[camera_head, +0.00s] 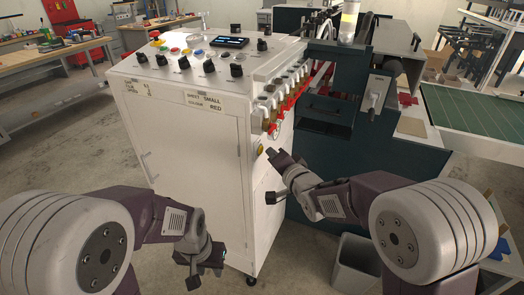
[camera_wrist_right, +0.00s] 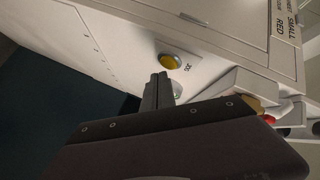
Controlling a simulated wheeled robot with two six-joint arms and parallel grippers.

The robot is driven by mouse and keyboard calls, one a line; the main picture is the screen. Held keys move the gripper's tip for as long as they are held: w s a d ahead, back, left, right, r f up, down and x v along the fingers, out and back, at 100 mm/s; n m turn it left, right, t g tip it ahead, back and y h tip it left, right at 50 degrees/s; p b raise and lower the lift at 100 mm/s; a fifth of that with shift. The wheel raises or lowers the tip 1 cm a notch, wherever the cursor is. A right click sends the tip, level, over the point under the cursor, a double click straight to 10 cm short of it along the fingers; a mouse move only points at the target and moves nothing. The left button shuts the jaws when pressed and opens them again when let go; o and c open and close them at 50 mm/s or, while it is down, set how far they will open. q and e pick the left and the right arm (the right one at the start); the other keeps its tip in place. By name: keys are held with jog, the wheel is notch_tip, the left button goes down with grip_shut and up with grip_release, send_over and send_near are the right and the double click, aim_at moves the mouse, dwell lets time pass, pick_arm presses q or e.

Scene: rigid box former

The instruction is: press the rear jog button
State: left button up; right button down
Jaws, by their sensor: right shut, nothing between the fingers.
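A pale greenish round part (camera_wrist_right: 177,89) is half hidden behind the fingers. In the head view the right gripper (camera_head: 273,156) is just right of the button. My left gripper (camera_head: 204,262) hangs open and empty before the cabinet.
The white cabinet (camera_head: 190,140) carries a top panel of knobs, coloured buttons and a display (camera_head: 229,42). Red-handled valves (camera_head: 283,105) line its right edge. A dark machine (camera_head: 330,155) stands to the right, with a grey bin (camera_head: 357,262) on the floor below.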

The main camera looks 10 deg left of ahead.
jog(key=shift+a, duration=0.25)
jog(key=shift+w+a, duration=0.2)
jog(key=shift+a, duration=0.2)
dwell(0.6)
jog(key=shift+d, duration=0.1)
jog(key=shift+s+d, duration=0.3)
jog(key=shift+d, duration=0.4)
jog(key=shift+s+d, duration=0.25)
jog(key=shift+d, duration=0.55)
jog(key=shift+s+d, duration=0.25)
jog(key=shift+d, duration=0.55)
jog(key=shift+s+d, duration=0.25)
jog(key=shift+d, duration=0.55)
